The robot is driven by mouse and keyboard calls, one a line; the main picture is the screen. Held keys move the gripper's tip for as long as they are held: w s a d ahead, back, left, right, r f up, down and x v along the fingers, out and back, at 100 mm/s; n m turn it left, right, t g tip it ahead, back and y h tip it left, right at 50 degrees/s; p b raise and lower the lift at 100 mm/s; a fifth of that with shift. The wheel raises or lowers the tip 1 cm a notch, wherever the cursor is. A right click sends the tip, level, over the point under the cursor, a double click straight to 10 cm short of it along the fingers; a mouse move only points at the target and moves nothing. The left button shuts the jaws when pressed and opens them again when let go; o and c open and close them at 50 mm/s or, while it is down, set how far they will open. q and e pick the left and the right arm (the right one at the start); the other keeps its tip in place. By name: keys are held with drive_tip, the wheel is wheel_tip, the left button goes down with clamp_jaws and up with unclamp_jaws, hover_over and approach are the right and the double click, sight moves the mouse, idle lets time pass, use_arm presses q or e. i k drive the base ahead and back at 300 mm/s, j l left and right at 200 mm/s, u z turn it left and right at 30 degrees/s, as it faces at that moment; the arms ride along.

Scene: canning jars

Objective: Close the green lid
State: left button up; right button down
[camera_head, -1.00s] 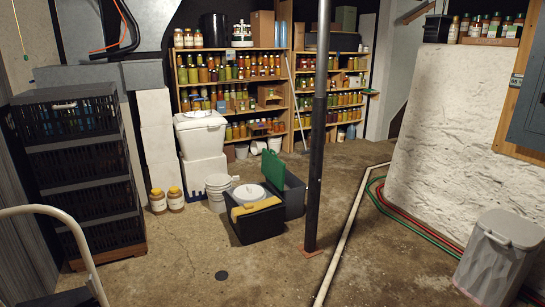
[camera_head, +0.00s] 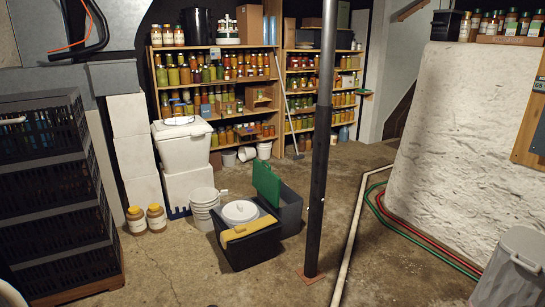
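The green lid (camera_head: 266,184) stands open and upright on a dark grey box (camera_head: 289,212) on the floor, near the middle of the view. A black bin with a yellow strip (camera_head: 246,245) stands in front of the box and hides part of it. A round white lid (camera_head: 240,212) shows beside the green lid. Neither of my grippers is in view.
A dark post (camera_head: 319,150) stands just right of the box. Black crates (camera_head: 58,190) line the left side. Pipes (camera_head: 352,225) run along the floor at right. Open concrete floor lies in front.

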sight(266, 182)
drive_tip(key=i+l, duration=0.15)
drive_tip(key=i, duration=0.55)
drive_tip(key=i+l, duration=0.15)
drive_tip(key=i, duration=0.55)
drive_tip(key=i+l, duration=0.1)
drive_tip(key=i, duration=0.65)
